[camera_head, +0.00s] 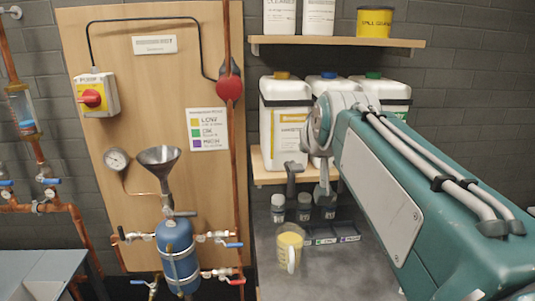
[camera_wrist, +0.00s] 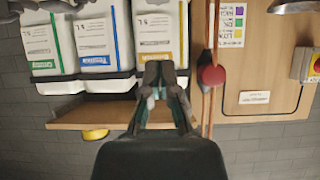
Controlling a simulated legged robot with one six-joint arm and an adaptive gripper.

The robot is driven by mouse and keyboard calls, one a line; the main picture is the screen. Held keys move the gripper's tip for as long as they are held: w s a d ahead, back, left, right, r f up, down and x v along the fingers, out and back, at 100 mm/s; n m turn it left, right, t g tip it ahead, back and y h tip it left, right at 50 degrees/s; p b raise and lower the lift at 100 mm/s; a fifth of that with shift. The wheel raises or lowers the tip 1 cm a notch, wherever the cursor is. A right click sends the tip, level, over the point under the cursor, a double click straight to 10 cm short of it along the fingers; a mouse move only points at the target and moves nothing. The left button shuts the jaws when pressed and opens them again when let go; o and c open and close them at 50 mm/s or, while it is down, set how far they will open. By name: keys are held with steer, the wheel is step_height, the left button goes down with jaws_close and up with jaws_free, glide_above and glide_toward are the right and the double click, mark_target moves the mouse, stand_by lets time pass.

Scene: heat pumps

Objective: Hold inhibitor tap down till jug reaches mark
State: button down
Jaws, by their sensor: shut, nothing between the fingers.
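Three white containers stand on the lower shelf: yellow-capped (camera_head: 286,113), blue-capped (camera_head: 322,87) and green-capped (camera_head: 394,98). A clear jug with yellow contents (camera_head: 288,247) stands on the grey bench below the yellow-capped one. Its fill mark is too small to read. Grey hooked shapes (camera_head: 292,178) hang near the shelf edge; I cannot tell whether they are taps or part of my gripper. In the wrist view, which is upside down, my gripper (camera_wrist: 161,68) is shut and empty, overlapping the yellow-striped container (camera_wrist: 158,30). No tap is clearly visible there.
Several small bottles (camera_head: 304,207) stand behind the jug. To the left are a blue vessel (camera_head: 178,257), a funnel (camera_head: 160,158) and copper pipes on a wooden board (camera_head: 150,70). An upper shelf (camera_head: 340,42) overhangs. My arm covers the right side.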

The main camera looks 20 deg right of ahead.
steer(key=shift+v, duration=1.2)
steer(key=shift+w+d, duration=0.1)
stand_by(0.4)
steer(key=s+a+f+n+g+y, duration=0.1)
steer(key=s+a+f+g, duration=0.1)
steer(key=s+a+f, duration=0.2)
steer(key=s+a+f+n+g+y, duration=0.1)
steer(key=s+a+f, duration=0.3)
steer(key=f, duration=0.7)
steer(key=s+a+f+n+g+y, duration=0.1)
steer(key=s+a+f+g, duration=0.1)
steer(key=s+a+f, duration=0.2)
steer(key=s+f, duration=0.3)
steer(key=f, duration=0.1)
steer(key=shift+s+g, duration=0.3)
steer(key=shift+s, duration=0.1)
